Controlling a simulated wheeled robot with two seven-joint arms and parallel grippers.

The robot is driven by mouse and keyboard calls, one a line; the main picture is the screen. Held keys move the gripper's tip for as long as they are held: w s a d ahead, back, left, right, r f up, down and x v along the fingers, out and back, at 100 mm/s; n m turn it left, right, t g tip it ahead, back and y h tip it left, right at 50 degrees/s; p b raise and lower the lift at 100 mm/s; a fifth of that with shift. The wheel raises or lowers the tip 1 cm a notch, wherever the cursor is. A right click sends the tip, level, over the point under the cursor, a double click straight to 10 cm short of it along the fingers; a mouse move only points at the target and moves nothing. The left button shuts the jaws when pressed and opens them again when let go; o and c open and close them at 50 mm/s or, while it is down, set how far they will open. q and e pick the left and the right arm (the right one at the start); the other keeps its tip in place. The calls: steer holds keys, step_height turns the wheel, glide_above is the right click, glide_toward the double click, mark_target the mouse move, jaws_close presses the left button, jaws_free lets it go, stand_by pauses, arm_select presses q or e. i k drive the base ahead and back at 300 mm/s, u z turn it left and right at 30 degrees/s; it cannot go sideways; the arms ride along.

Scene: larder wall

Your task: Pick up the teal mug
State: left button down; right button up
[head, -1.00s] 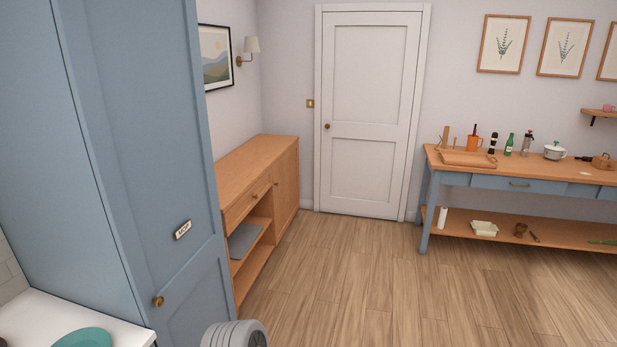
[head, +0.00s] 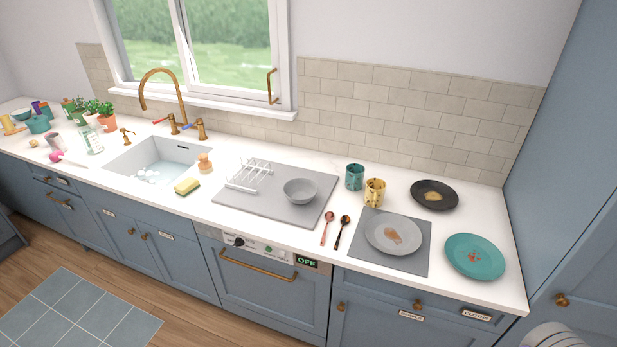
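A teal mug (head: 355,177) stands upright on the white counter, near the tiled wall and right of the drying mat. A yellow patterned mug (head: 375,192) stands close beside it, to its front right. Neither gripper shows in the head view. A white rounded part at the bottom right edge seems to be mine.
A grey drying mat (head: 238,207) holds a rack and a grey bowl (head: 300,191). Two spoons lie in front of the mugs. A grey plate (head: 393,234), a black plate (head: 434,194) and a teal plate (head: 475,257) lie to the right. A tall blue cupboard (head: 567,160) bounds the right end.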

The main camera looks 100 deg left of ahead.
mark_target(355, 172)
steer(key=u, duration=3.65)
